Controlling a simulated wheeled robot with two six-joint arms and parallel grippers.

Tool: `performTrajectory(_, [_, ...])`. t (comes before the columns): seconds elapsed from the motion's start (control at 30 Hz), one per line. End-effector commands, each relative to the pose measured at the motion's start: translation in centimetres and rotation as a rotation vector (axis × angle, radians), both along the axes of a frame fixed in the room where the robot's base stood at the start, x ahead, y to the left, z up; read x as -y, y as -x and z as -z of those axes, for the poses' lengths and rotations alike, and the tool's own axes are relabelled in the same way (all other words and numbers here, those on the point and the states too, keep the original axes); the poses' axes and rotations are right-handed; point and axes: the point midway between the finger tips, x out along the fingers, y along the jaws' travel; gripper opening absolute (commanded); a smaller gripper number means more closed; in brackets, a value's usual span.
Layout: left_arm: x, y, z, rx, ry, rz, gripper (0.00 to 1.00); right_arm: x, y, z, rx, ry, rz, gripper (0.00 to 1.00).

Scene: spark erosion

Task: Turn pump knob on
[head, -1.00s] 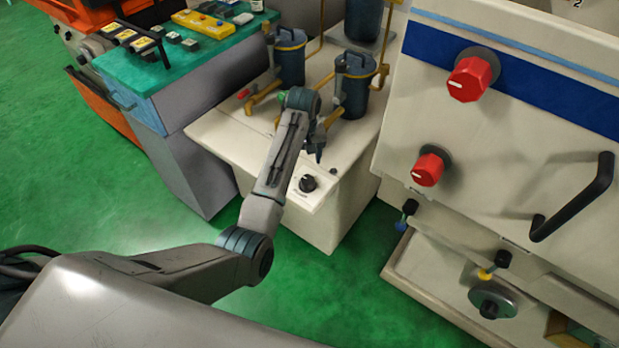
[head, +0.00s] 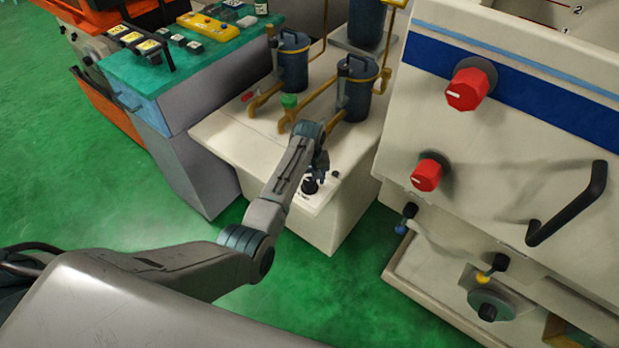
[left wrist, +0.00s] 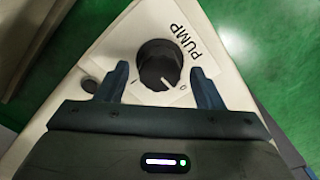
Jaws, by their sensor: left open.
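The pump knob (left wrist: 158,62) is black and round, with a white pointer line toward its lower right in the left wrist view. It sits on a white label plate marked "PUMP", with a small mark near the pointer. In the head view the knob (head: 309,186) is on the front corner of the cream pump cabinet (head: 335,220). My left gripper (left wrist: 161,78) is open, with one finger on each side of the knob and visible gaps between. In the head view my left gripper (head: 318,170) is just above the knob. My right gripper is not in view.
Dark blue canisters (head: 358,90) with yellow pipes stand on the cabinet behind my arm. A cream machine with red knobs (head: 468,90) and a black handle (head: 568,205) is to the right. A grey cabinet with a teal top (head: 185,60) is to the left. Green floor is clear in front.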

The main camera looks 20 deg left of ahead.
Motion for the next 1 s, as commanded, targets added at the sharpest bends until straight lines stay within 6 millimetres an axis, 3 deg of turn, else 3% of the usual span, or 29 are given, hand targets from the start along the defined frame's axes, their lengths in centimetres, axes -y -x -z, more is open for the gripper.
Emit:
performTrajectory(0.2, [0.0, 0.0, 0.0, 0.0, 0.0, 0.0, 0.59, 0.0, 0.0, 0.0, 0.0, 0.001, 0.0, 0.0])
performTrajectory(0.43, [0.0, 0.0, 0.0, 0.0, 0.0, 0.0, 0.17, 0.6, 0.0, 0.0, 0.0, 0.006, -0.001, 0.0])
performTrajectory(0.77, [0.0, 0.0, -0.2, -0.001, 0.0, 0.042, 0.17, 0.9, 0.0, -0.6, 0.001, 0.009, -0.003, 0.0])
performTrajectory(1.0, [0.0, 0.0, -0.4, -0.001, 0.0, 0.185, 0.17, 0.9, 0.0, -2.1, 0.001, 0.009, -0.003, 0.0])
